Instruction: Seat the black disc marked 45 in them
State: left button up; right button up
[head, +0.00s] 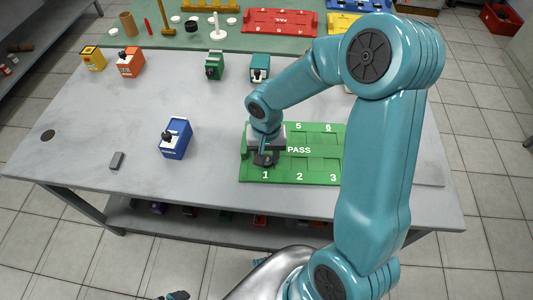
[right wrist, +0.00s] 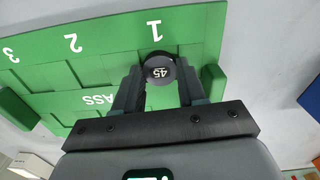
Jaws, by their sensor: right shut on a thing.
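The black disc marked 45 (right wrist: 159,70) is between the fingertips of my right gripper (right wrist: 157,84), which is shut on it. The green tray marked PASS (head: 310,165) lies on the grey table, with 1, 2 and 3 along its front edge and 5 and 6 at the back. In the head view my right gripper (head: 264,157) is over the tray's left part, just behind the number 1. In the right wrist view the disc is close to the 1. I cannot tell whether it touches the tray.
A blue device (head: 175,140) and a small grey block (head: 117,160) stand left of the tray. Orange (head: 130,63), yellow (head: 93,59), green (head: 214,66) and teal (head: 260,68) devices stand further back. A red tray (head: 280,22) lies on the green surface behind. The left-front table is mostly clear.

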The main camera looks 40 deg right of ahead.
jog(key=shift+f+b, duration=0.2)
jog(key=shift+b, duration=0.1)
dwell(0.5)
jog(key=o, duration=1.1)
jog(key=shift+c, duration=0.2)
jog(key=c, duration=0.5)
jog(key=shift+r, duration=0.1)
jog(key=shift+r+p, duration=1.55)
jog(key=shift+r, duration=0.65)
